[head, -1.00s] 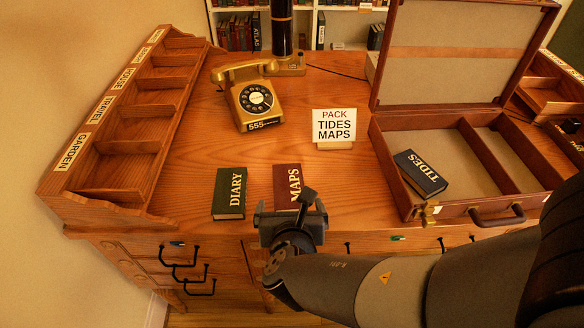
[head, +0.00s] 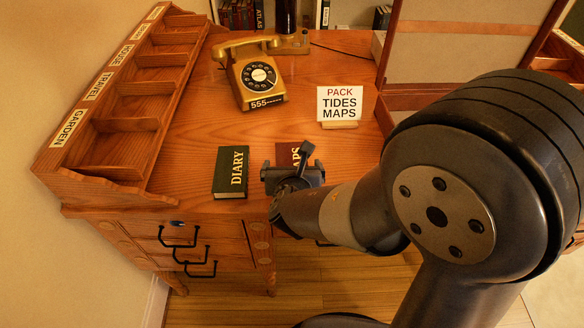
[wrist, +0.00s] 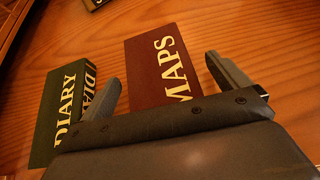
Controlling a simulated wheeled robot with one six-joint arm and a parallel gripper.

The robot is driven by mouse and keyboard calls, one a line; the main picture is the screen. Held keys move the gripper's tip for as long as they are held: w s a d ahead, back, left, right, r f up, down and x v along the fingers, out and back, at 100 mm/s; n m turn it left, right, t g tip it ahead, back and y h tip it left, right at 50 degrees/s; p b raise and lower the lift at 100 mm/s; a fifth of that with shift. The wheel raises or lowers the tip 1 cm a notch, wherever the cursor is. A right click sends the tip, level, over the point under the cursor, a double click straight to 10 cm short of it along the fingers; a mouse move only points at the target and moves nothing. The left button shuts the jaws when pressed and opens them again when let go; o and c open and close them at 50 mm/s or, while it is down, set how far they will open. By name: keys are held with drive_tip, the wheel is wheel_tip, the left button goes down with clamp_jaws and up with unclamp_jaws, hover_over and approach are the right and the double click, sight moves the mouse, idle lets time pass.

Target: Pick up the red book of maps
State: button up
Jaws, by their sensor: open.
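The red MAPS book (head: 287,153) lies flat on the wooden desk, its near part hidden behind my gripper in the head view. In the wrist view the red MAPS book (wrist: 152,70) lies ahead, between the lines of my two fingers. My gripper (head: 293,170) is open and empty, at the book's near end; its fingers also show in the wrist view (wrist: 168,82). The left finger sits in the gap beside the green DIARY book (head: 231,172), which lies left of the red one. I cannot tell how high the fingers are above the desk.
A gold telephone (head: 258,80) stands behind the books. A sign (head: 339,104) reading PACK TIDES MAPS stands to the right. A labelled wooden rack (head: 120,120) runs along the left.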

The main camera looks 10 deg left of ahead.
drive_tip(key=shift+c, duration=0.6)
drive_tip(key=c, duration=1.1)
drive_tip(key=shift+r, duration=0.1)
